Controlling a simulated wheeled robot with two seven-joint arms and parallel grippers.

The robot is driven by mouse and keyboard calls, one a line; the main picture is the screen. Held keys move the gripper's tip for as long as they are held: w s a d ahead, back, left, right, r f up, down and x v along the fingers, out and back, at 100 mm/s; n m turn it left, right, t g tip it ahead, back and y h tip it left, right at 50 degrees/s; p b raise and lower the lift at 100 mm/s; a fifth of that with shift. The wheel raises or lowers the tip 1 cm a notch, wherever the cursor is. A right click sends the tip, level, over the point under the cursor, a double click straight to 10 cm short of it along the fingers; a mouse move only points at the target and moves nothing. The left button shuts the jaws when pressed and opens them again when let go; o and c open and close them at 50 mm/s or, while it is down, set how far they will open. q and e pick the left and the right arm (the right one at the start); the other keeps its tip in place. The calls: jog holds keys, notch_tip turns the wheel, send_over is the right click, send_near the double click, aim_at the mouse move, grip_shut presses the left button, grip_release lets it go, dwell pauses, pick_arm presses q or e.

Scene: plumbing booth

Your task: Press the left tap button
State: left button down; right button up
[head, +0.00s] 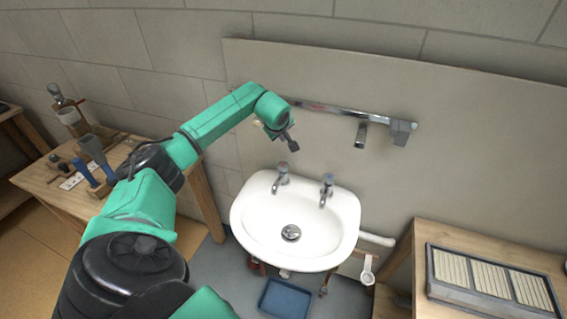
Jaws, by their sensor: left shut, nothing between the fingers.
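The white sink (262,232) hangs on the wall panel, with a drain in its basin. The left tap (281,178) and the right tap (327,190) stand upright on its back rim, each with a button-like top. My green left arm reaches in from the left. My left gripper (293,146) is shut and empty, pointing down and right. In the picture it is a little above and right of the left tap, apart from it. My right gripper is not in view.
A metal rail (345,112) with fittings runs along the wall behind my gripper. A wooden bench (50,183) with tools stands at left. A bench at right bears a tray (434,265) with pale ribbed panels. A blue tray (284,300) lies below the sink.

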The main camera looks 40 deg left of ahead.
aim_at(283, 166)
pick_arm(q)
notch_tip(283, 166, down, 8)
jog(key=b, duration=0.6)
jog(key=shift+d+f, duration=0.1)
jog(key=shift+f, duration=0.35)
dwell(0.9)
dwell(0.6)
jog(key=shift+f+b, duration=0.4)
jog(key=shift+b, duration=0.15)
